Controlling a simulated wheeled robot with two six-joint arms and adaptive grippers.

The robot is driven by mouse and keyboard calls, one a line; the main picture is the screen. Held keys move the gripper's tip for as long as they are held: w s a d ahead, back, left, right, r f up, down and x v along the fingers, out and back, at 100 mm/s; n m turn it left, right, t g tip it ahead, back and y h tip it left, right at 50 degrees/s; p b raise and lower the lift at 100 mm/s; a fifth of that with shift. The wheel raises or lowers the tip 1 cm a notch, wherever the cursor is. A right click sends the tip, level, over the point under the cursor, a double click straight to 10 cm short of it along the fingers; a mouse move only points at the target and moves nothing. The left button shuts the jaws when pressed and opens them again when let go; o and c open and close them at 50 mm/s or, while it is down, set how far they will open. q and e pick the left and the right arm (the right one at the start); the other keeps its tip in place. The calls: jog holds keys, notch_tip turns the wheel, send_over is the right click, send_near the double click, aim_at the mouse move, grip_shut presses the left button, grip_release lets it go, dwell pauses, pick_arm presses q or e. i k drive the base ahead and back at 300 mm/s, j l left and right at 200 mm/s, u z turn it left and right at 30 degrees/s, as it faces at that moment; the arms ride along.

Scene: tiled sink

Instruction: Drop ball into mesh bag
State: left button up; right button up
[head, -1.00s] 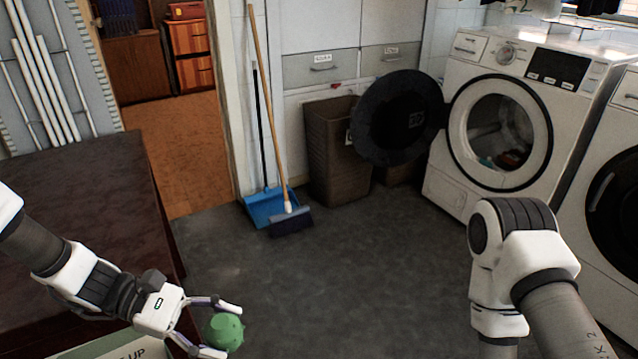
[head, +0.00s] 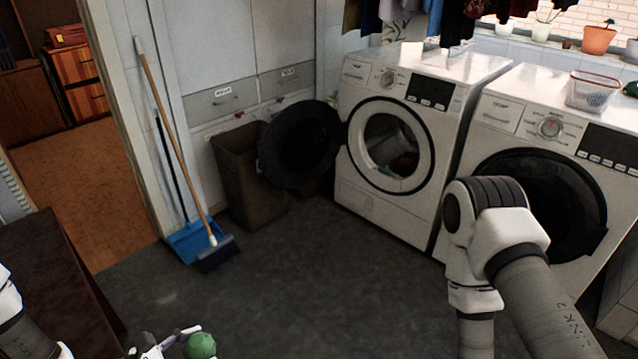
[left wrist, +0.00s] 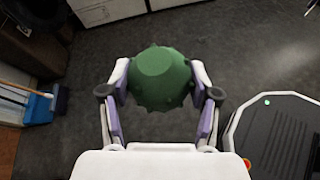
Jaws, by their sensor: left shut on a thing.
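A green knobbly ball (head: 200,346) is held by my left gripper (head: 188,340) at the bottom edge of the head view. In the left wrist view the ball (left wrist: 160,88) sits between the two fingers of my left gripper (left wrist: 160,76), with the dark floor below it. A small light mesh-like container with a red rim (head: 592,91) stands on top of the right washing machine; I cannot tell whether it is the mesh bag. My right arm is in the head view, but its gripper is not.
Two white washing machines (head: 392,197) (head: 510,118) stand along the right; the left one's round door (head: 300,145) is open. A brown hamper (head: 245,185), a blue dustpan (head: 190,243) and a broom (head: 175,140) stand at the back. The grey floor (head: 310,280) is clear.

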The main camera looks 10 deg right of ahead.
aim_at(573, 106)
jog(key=i+l+z, duration=0.15)
jog(key=l+z, duration=0.25)
jog(key=i+l+z, duration=0.25)
jog(key=l+z, duration=0.2)
jog(key=i+l+z, duration=0.5)
jog(key=z, duration=0.3)
jog(key=i+z, duration=0.4)
